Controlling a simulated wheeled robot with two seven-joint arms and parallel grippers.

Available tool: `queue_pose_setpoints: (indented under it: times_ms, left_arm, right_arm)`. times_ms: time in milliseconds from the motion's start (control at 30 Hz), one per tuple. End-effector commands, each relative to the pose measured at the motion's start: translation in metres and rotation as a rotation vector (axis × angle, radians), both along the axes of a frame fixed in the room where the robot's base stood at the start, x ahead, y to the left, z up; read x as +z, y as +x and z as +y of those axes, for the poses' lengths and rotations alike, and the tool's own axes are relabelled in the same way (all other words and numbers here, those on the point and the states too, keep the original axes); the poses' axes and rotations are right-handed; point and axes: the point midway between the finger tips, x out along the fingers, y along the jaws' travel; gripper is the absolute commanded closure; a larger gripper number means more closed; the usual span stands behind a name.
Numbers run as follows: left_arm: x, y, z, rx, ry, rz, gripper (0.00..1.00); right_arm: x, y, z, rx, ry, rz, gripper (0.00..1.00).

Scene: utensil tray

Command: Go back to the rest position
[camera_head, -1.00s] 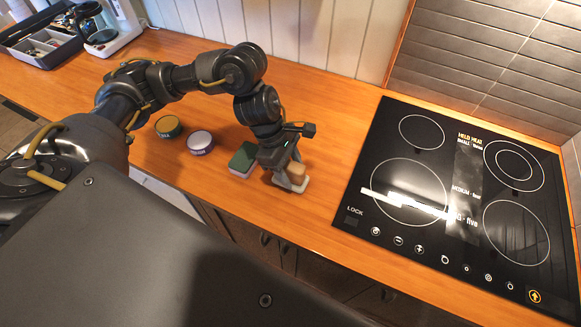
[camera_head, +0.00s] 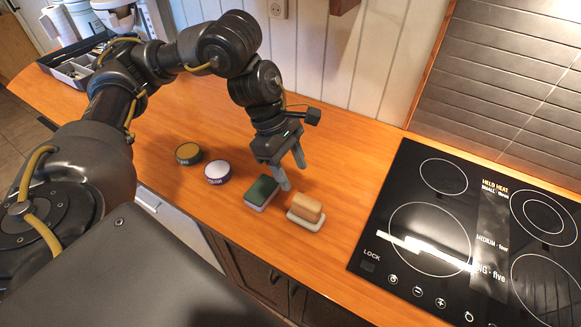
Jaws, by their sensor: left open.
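My left gripper (camera_head: 292,172) is open and empty, above the counter and just behind a green-topped sponge. Its fingers point down. The sponge (camera_head: 261,192) lies on the wooden counter, left of a tan block (camera_head: 307,207). My left arm comes in from the left and bends down over the counter. My right gripper does not show.
Two round tins, one yellow-topped (camera_head: 189,153) and one white-topped (camera_head: 218,172), stand left of the sponge. A black cooktop (camera_head: 420,215) fills the right. A utensil tray (camera_head: 75,70) sits at the back left, partly hidden by my arm. The counter's front edge is close.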

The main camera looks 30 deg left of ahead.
Motion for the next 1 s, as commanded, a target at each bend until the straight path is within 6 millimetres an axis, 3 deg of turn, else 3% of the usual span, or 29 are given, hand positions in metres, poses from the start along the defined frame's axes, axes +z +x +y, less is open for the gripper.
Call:
queue_pose_setpoints:
  times_ms: [667,1000]
  left_arm:
    - [0.007,0.0,0.002,-0.001,0.0,0.0,0.48]
    - [0.064,0.0,0.002,-0.001,0.0,0.0,0.48]
  right_arm:
    - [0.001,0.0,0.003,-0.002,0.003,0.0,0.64]
    - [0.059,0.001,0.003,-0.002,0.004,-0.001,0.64]
